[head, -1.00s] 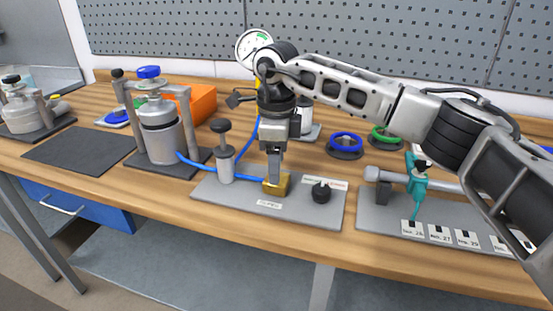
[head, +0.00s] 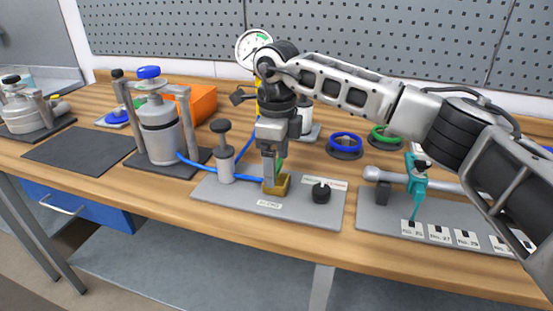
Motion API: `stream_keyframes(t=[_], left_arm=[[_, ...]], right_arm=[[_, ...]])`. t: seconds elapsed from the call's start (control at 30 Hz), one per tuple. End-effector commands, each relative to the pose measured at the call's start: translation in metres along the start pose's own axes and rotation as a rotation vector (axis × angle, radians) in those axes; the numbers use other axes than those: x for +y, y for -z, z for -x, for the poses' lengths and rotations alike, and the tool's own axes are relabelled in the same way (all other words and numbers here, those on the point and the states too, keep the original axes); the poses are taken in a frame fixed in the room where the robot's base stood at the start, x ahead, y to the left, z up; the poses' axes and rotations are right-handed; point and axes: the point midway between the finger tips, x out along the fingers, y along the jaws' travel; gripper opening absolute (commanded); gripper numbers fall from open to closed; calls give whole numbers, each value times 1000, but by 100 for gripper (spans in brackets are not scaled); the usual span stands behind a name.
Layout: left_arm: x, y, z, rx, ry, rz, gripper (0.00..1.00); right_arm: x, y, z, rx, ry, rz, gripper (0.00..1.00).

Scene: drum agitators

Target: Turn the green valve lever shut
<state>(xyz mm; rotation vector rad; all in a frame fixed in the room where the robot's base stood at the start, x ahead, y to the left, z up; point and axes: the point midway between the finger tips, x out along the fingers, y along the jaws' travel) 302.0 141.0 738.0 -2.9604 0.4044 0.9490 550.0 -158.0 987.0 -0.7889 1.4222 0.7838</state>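The brass valve block (head: 277,186) sits on a grey plate (head: 318,216) with a label on its front. A small part of the green lever (head: 280,163) shows just above the block, at the right side of my fingers; the rest is hidden behind them. My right gripper (head: 268,178) points down onto the valve from above, its fingertips at the block's left top. I cannot tell whether the fingers are apart or closed, or whether they touch the lever. My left gripper is not in view.
On the same plate stand a hand pump (head: 225,155) with a blue hose and a black knob (head: 321,193). A gauge (head: 253,47) rises behind my wrist. A clamped metal pot (head: 160,128) stands left.

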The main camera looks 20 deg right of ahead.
Motion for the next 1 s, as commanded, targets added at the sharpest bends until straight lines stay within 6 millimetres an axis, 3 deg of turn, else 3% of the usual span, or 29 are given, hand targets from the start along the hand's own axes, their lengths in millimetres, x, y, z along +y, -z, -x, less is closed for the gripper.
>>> stream_keyframes(t=[0.23,0.37,0.47,0.8,1.0], left_arm=[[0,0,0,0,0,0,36],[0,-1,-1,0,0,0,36],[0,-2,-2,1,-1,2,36],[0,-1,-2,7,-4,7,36],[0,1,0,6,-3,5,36]], right_arm=[[1,0,0,-1,-2,2,80],[0,-1,10,-2,-2,1,80],[0,-1,27,-3,1,1,80],[0,-1,110,-3,1,0,80],[0,-1,145,-1,-1,1,80]])
